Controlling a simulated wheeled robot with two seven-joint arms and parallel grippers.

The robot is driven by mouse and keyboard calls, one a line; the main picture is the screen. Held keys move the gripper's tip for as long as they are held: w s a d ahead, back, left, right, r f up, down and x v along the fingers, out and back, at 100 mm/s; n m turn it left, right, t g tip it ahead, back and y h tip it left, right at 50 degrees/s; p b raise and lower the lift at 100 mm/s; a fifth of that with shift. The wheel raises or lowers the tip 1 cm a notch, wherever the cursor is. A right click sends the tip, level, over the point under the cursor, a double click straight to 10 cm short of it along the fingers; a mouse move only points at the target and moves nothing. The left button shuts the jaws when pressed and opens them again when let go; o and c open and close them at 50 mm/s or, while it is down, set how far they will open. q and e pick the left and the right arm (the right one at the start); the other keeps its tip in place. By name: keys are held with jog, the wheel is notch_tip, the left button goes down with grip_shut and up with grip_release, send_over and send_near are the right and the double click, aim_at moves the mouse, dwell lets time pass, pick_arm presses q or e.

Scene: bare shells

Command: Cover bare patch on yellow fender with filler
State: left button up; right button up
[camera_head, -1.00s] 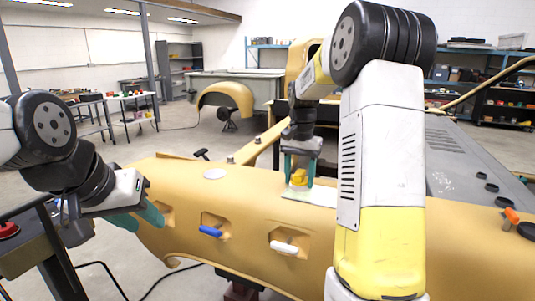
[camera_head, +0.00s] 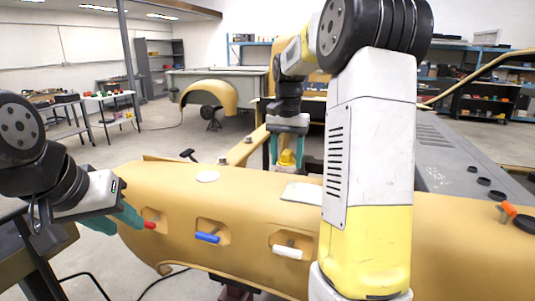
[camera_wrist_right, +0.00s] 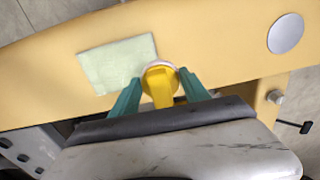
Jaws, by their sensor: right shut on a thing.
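The yellow fender (camera_head: 250,225) lies across the front, with a round pale bare patch (camera_head: 207,177) on its top. The patch shows as a grey disc in the right wrist view (camera_wrist_right: 285,32). A pale green sheet (camera_head: 302,193) lies on the fender to the right of the patch. My right gripper (camera_head: 287,160) is shut on a yellow tool (camera_wrist_right: 159,88), whose round end carries whitish material. The tool is just beside the sheet in the wrist view, apart from the patch. My left gripper (camera_head: 115,219) is open and empty at the fender's left end.
Red (camera_head: 149,224), blue (camera_head: 207,237) and white (camera_head: 287,251) handles sit in recesses along the fender's front. A black T-shaped handle (camera_head: 188,155) stands behind the patch. A grey panel (camera_head: 455,165) is at right. The fender top around the patch is clear.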

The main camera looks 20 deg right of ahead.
jog(key=shift+r, duration=1)
